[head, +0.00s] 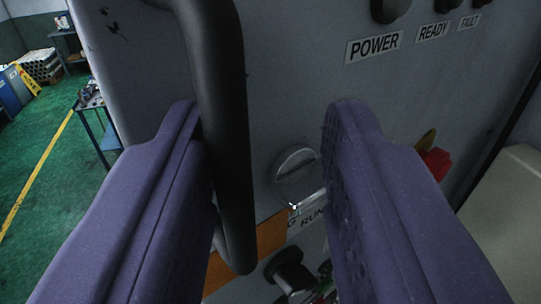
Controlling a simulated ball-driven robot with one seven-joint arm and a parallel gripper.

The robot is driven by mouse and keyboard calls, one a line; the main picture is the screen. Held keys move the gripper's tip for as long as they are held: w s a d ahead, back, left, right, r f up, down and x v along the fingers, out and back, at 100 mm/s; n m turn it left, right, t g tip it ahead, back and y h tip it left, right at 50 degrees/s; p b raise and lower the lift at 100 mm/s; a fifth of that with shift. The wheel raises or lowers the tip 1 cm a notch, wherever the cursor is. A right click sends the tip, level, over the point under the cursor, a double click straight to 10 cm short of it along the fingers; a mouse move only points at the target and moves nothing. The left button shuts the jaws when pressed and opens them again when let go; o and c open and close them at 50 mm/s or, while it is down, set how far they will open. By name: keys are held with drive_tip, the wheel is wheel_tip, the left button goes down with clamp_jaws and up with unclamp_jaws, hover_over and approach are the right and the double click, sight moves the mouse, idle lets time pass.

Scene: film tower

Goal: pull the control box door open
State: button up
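The control box door (285,80) is a grey panel that fills most of the head view. A dark, thick bar handle (219,90) runs down its left part and bends back toward the panel at its lower end. My gripper (260,115) has two purple fingers spread wide apart. The left finger lies close beside the handle, and the handle passes between the fingers, nearer the left one. I cannot tell whether that finger touches it. The right finger is well clear of the handle and hides part of the panel.
The panel carries a round grey knob (296,171), a black knob (287,269), a red control (436,163) and labels such as POWER (374,47). At left are a green floor (50,140), a blue-legged table (104,135) and a yellow sign (28,80).

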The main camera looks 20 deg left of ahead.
drive_tip(key=shift+s, duration=0.1)
drive_tip(key=v, duration=0.7)
drive_tip(key=shift+s, duration=0.35)
drive_tip(key=w+a+f+m+h+b, duration=0.1)
drive_tip(key=w+a+h+b, duration=0.35)
drive_tip(key=a, duration=0.75)
drive_tip(key=w+a+m+h+b, duration=0.1)
drive_tip(key=w+a+b, duration=0.4)
drive_tip(key=a+b, duration=0.6)
drive_tip(key=w+a+f+m+b, duration=0.1)
drive_tip(key=w+a+f+b, duration=0.3)
drive_tip(key=w+a+f, duration=0.4)
drive_tip(key=w+a+f+g+b, duration=0.1)
drive_tip(key=w+a+f+b, duration=0.4)
drive_tip(key=w, duration=0.7)
wheel_tip(320, 180, down, 4)
drive_tip(key=a, duration=0.2)
drive_tip(key=shift+w+a+f+m+g+h, duration=0.2)
drive_tip(key=shift+a+m+g+h, duration=0.1)
drive_tip(key=shift+a+m+h, duration=0.1)
